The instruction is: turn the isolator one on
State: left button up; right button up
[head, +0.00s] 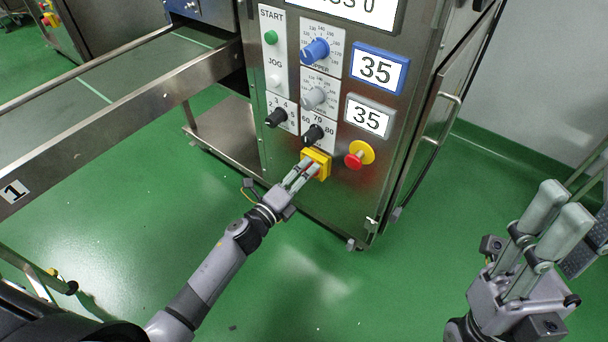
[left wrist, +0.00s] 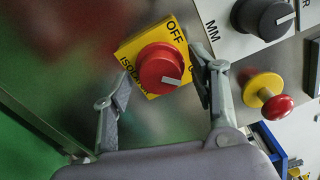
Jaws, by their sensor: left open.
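The isolator is a red rotary knob on a yellow plate (head: 325,157), low on the front of the steel machine. In the left wrist view its red knob (left wrist: 158,66) carries a white mark at its lower-right side. "OFF" is readable on the plate, and other lettering is partly hidden by a finger. My left gripper (head: 303,174) is open at the knob, with one finger on each side in the wrist view (left wrist: 160,80). I cannot tell whether the fingers touch it. My right gripper (head: 562,205) is open and empty at the right, away from the machine.
A red emergency button (head: 354,160) on a yellow base sits just right of the isolator. Black dials (head: 313,134), grey and blue dials and a green start button (head: 271,37) are above. A conveyor (head: 110,105) runs to the left. The green floor in front is clear.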

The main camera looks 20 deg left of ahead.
pick_arm(q)
jog(key=v, duration=1.2)
